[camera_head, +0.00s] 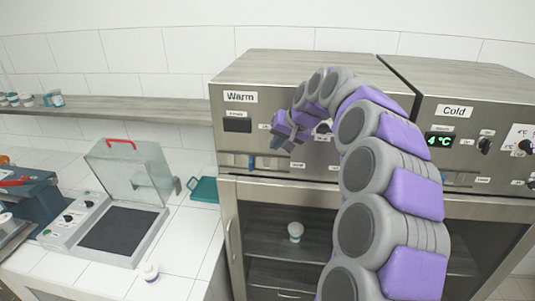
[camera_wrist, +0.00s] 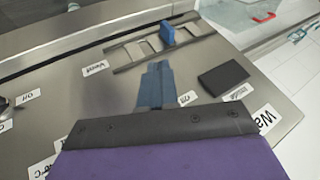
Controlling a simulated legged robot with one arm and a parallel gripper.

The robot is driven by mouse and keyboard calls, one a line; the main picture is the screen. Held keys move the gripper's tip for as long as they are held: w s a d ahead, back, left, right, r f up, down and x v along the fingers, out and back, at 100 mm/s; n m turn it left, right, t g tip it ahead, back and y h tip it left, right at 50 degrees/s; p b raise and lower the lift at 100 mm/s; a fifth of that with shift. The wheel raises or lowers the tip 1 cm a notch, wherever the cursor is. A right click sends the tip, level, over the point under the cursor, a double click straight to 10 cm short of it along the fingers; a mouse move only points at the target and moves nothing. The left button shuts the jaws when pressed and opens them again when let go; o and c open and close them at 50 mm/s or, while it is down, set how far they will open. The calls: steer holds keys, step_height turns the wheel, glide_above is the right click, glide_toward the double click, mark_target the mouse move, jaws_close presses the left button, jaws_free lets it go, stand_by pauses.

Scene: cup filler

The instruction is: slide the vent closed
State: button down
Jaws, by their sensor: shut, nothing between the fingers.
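The vent (camera_wrist: 135,53) is a metal slide strip with slots on the front of the Warm cabinet, with a blue knob (camera_wrist: 167,33) standing out from it. In the head view the vent strip (camera_head: 236,160) runs below the Warm display, and its blue knob (camera_head: 251,163) shows partway along. My gripper (camera_wrist: 158,66) is shut and empty. Its blue-grey fingertips are in front of the panel, just short of the strip and below the knob in the wrist view. In the head view my gripper (camera_head: 275,143) is above and right of the knob, partly hidden by my wrist.
A dark display (camera_wrist: 223,77) and labels are beside my fingers. The Cold cabinet (camera_head: 455,112) stands right. Below, the Warm cabinet holds a white cup (camera_head: 295,231) behind its door. A sealing machine with a raised clear lid (camera_head: 130,165) is on the left counter.

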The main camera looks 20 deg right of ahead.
steer(key=shift+v, duration=1.85)
steer(key=shift+f, duration=0.1)
steer(key=s+a+f+n+g+b, duration=0.2)
steer(key=s+a+f+b, duration=0.2)
steer(key=s+a+f, duration=0.45)
steer(key=s+a+f+n+g+b, duration=0.2)
steer(key=s+a+f+g+b, duration=0.3)
steer(key=s+a, duration=0.55)
steer(key=s+f+g+h+b, duration=0.1)
steer(key=s+f+b, duration=0.1)
steer(key=s+f, duration=0.7)
steer(key=s+a+f+n+h+b, duration=0.1)
steer(key=s+f+b, duration=0.2)
steer(key=s+f, duration=0.6)
steer(key=s, duration=0.5)
steer(key=shift+f+n+g+b, duration=0.3)
steer(key=shift+f+g, duration=0.1)
steer(key=c, duration=1.8)
jaws_free()
steer(key=shift+a, duration=0.15)
